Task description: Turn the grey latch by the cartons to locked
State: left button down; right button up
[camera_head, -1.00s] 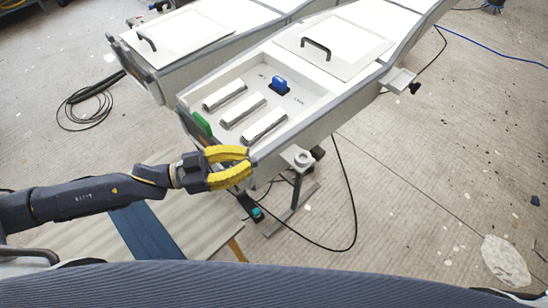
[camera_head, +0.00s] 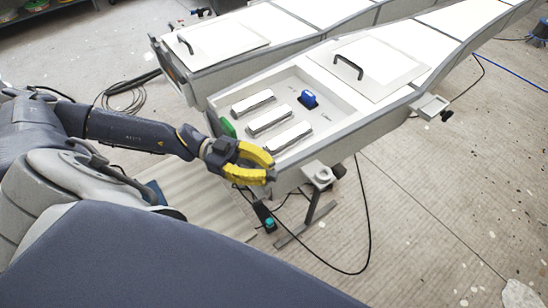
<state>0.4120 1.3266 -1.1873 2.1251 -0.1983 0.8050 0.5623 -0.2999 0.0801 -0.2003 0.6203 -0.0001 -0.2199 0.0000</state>
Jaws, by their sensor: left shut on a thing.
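My left gripper (camera_head: 259,163), with yellow fingers, is in front of the near corner of the white mould (camera_head: 365,131). Its fingers curve together at the tips, and I cannot make out what they are shut on. No grey latch or cartons can be made out in this view. A blue knob (camera_head: 308,99) with small dark markings beside it stands in the mould's recess, apart from the gripper. A green piece (camera_head: 228,128) is at the recess's left end, just above the gripper. My right gripper is not in view.
Three pale bars (camera_head: 269,120) lie in the recess. A lid (camera_head: 367,66) with a black handle lies behind them. A second mould (camera_head: 215,46) stands behind, with coiled cable (camera_head: 124,98) on the floor at left. A bracket (camera_head: 320,174) juts from the near side.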

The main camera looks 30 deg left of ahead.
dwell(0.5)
pick_arm(q)
jog(key=c, duration=1.4)
grip_release()
jog(key=shift+o, duration=0.2)
jog(key=s+a, duration=0.1)
jog(key=a, duration=1.1)
jog(key=shift+s, duration=0.25)
jog(key=shift+o, duration=0.2)
